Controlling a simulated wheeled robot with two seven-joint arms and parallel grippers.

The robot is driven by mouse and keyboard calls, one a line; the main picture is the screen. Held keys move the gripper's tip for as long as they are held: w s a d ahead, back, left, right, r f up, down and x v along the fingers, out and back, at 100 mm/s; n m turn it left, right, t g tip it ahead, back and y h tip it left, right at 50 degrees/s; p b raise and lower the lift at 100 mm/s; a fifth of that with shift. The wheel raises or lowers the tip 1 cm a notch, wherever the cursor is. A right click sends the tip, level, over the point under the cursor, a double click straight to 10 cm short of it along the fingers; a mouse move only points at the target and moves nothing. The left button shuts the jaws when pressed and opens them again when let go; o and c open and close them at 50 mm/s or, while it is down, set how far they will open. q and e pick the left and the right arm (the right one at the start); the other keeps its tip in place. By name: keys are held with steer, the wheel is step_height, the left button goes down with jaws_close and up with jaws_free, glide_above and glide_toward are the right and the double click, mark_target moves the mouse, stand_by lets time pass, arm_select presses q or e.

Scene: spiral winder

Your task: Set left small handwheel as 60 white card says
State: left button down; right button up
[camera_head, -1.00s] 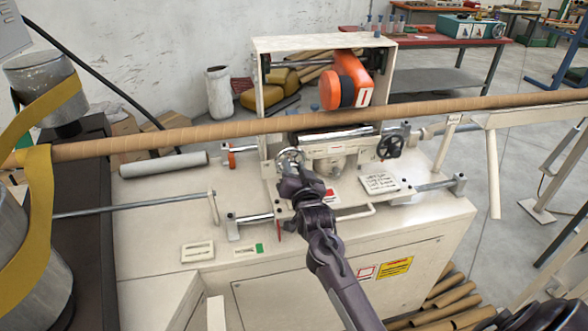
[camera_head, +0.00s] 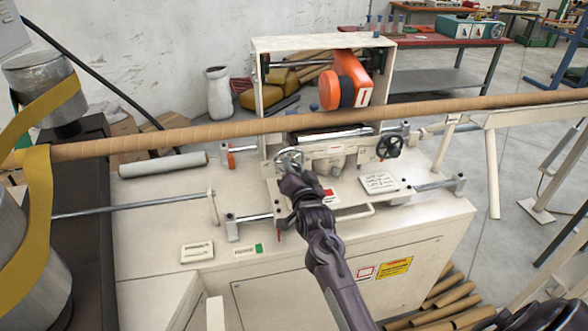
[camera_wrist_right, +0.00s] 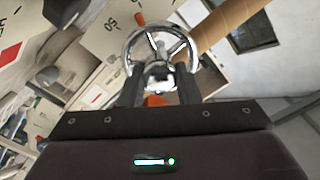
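The left small handwheel (camera_head: 290,158) is a chrome ring with spokes on the front of the cream machine carriage. In the right wrist view its ring (camera_wrist_right: 160,30) faces me, with the hub between my fingers. My right gripper (camera_wrist_right: 158,90) appears shut on the handwheel, its dark fingers on either side of the hub; the contact is partly hidden. In the head view my right gripper (camera_head: 288,180) covers the wheel's lower side. A white card (camera_head: 380,182) with writing lies right of the wheel, too small to read.
A dark handwheel (camera_head: 390,146) sits on the carriage's right. A long brown tube (camera_head: 200,135) crosses behind, below an orange unit (camera_head: 345,83). Other small cards (camera_head: 197,251) lie at the front left. A thin rod (camera_head: 130,206) and its bracket stand at left.

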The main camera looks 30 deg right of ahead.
steer(key=o, duration=0.4)
steer(key=b+v, duration=0.1)
steer(key=v, duration=0.6)
steer(key=shift+s+b, duration=0.4)
